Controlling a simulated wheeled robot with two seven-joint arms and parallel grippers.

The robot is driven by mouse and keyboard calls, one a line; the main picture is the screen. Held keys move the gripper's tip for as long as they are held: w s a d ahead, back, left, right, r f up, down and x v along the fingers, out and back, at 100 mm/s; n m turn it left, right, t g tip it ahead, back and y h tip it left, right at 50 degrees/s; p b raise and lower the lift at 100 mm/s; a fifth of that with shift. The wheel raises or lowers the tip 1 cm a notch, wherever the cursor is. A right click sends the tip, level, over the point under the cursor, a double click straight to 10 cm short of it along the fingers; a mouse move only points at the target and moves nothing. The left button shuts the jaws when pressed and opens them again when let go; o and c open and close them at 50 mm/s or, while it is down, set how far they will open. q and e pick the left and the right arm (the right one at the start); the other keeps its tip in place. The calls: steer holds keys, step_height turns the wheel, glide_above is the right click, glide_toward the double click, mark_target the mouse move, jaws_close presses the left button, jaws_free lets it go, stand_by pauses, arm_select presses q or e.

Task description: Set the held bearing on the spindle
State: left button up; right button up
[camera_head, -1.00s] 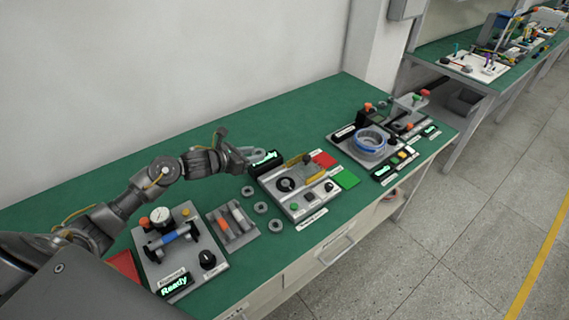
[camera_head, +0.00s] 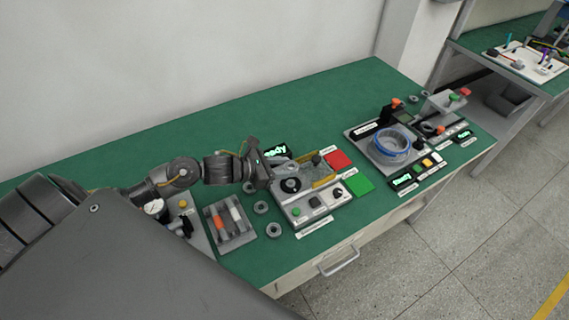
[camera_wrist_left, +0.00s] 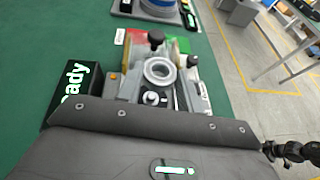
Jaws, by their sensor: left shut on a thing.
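My left gripper (camera_head: 302,172) reaches in from the left and is low over the grey press station (camera_head: 312,206). In the left wrist view a pale ring, the bearing (camera_wrist_left: 158,70), is between the grey fingers, and the gripper is shut on it. The ring's open hole faces the camera. The station has a black round part with a grey centre (camera_head: 290,185), just in front of the fingers. The spindle cannot be told apart clearly; the gripper and bearing cover part of the station. Whether the bearing touches anything below is unclear. My right gripper is out of view.
Several loose rings (camera_head: 260,207) lie left of the station. A grey tray with rods (camera_head: 231,224) stands farther left. A lit display (camera_head: 276,151) is behind. Red (camera_head: 338,159) and green pads (camera_head: 360,185) lie to the right, before a fixture with a blue ring (camera_head: 391,143).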

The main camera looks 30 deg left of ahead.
arm_select(q)
steer(key=shift+d+f, duration=0.15)
steer(key=shift+f, duration=0.1)
steer(key=shift+w+f, duration=0.1)
steer(key=shift+f, duration=0.15)
steer(key=shift+w+f+b, duration=0.1)
steer(key=shift+f+b, duration=0.55)
steer(key=shift+f, duration=0.15)
steer(key=shift+f+b, duration=0.75)
steer(key=shift+b, duration=0.1)
steer(key=shift+f+b, duration=0.45)
steer(key=shift+b, duration=0.05)
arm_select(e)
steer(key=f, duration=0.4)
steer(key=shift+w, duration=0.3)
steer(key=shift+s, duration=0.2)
arm_select(q)
steer(key=shift+s+b, duration=0.2)
steer(key=shift+b, duration=0.1)
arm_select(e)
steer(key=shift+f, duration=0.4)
arm_select(q)
steer(key=shift+b, duration=0.65)
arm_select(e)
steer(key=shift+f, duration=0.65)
